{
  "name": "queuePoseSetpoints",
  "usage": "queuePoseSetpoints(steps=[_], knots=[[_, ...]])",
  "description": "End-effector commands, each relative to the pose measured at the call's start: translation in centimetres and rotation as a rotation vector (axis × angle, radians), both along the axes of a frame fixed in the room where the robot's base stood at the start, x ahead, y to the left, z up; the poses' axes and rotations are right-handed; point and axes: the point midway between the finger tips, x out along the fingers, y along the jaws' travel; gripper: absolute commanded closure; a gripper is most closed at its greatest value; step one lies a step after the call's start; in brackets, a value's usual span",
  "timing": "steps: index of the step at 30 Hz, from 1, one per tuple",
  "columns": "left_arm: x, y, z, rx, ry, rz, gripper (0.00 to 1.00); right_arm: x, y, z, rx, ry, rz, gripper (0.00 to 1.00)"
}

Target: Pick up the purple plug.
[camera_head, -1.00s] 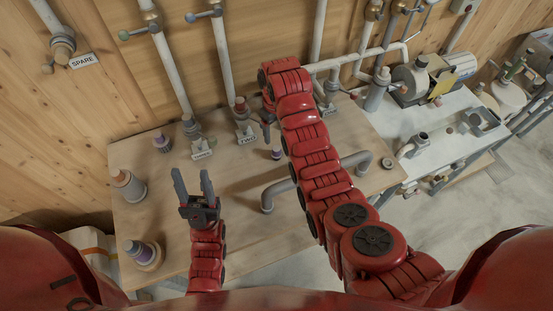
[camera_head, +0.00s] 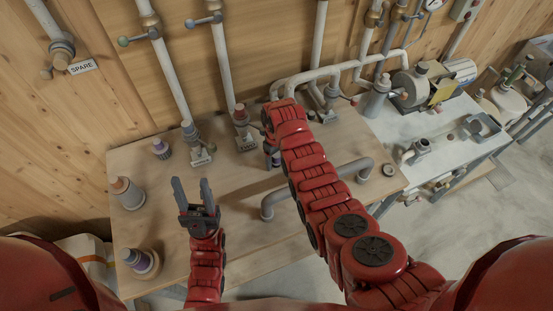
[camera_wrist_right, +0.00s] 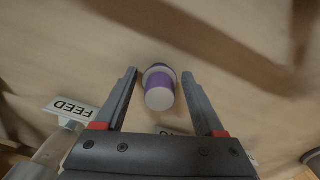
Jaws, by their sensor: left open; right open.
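A small purple plug with a pale end (camera_wrist_right: 160,90) shows in the right wrist view, on the wooden tabletop between the open fingers of my right gripper (camera_wrist_right: 160,74). A gap shows on each side of it, and the fingers do not appear to grip it. In the head view the plug (camera_head: 276,161) is partly hidden by my right gripper (camera_head: 271,148), which points down over it. My left gripper (camera_head: 193,183) is open and empty above the left part of the table.
Pipes with labels line the back, and a bent grey pipe (camera_head: 320,188) rises right of the plug.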

Motion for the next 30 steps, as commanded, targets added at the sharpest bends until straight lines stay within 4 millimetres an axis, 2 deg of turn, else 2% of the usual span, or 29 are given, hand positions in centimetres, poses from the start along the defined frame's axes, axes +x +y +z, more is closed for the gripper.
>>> queuePoseSetpoints(steps=[6,18,30], knots=[[0.0,0.0,-0.03,0.0,0.0,0.0,0.5,0.04,0.02,-0.02,0.0,-0.001,0.0,0.29],[0.0,0.0,-0.02,0.0,0.0,0.0,0.5,0.07,0.04,0.02,0.001,-0.002,0.0,1.0],[0.0,0.0,-0.25,0.0,0.0,0.0,0.5,0.16,0.06,0.18,0.001,-0.004,0.0,1.0]])
